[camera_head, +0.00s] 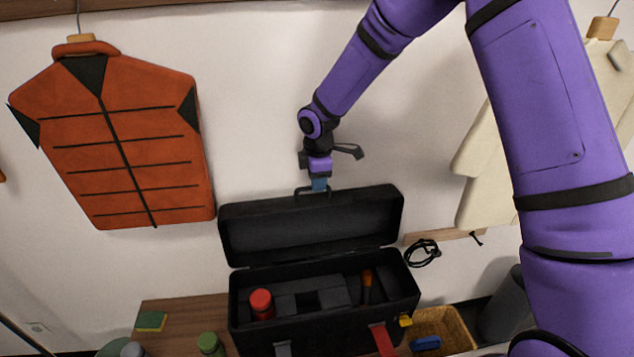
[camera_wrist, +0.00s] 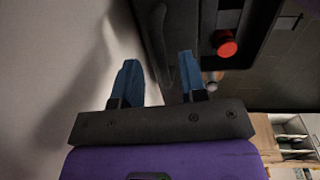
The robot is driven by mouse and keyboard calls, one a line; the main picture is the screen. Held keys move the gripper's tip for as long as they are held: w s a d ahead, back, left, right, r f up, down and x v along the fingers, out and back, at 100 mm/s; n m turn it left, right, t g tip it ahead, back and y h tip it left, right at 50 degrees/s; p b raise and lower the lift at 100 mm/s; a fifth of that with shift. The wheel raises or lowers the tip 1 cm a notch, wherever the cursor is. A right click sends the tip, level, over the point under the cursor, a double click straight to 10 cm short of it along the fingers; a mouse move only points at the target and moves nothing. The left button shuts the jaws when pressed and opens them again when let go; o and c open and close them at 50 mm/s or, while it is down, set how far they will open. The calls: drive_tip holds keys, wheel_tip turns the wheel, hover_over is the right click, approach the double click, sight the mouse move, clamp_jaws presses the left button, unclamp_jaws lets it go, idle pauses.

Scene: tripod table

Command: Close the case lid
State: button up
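The black case (camera_head: 325,310) stands on a wooden table with its lid (camera_head: 310,228) raised, leaning back near the wall. A handle (camera_head: 300,192) sits on the lid's upper edge. My gripper (camera_head: 319,185) points down at that edge, beside or over the handle; the head view does not show whether it touches. In the wrist view, the two blue fingers (camera_wrist: 158,74) are apart, and the dark lid (camera_wrist: 150,22) edge lies just ahead of the gap between them. I see nothing clearly gripped.
Inside the case are a red-capped item (camera_head: 261,303) and an orange-handled tool (camera_head: 367,286). A green bottle (camera_head: 210,344) and a sponge (camera_head: 151,321) are at left. A wicker basket (camera_head: 452,328) stands at right. An orange jacket (camera_head: 120,140) hangs on the wall.

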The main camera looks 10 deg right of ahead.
drive_tip(key=shift+f, duration=0.7)
drive_tip(key=shift+c, duration=0.5)
clamp_jaws()
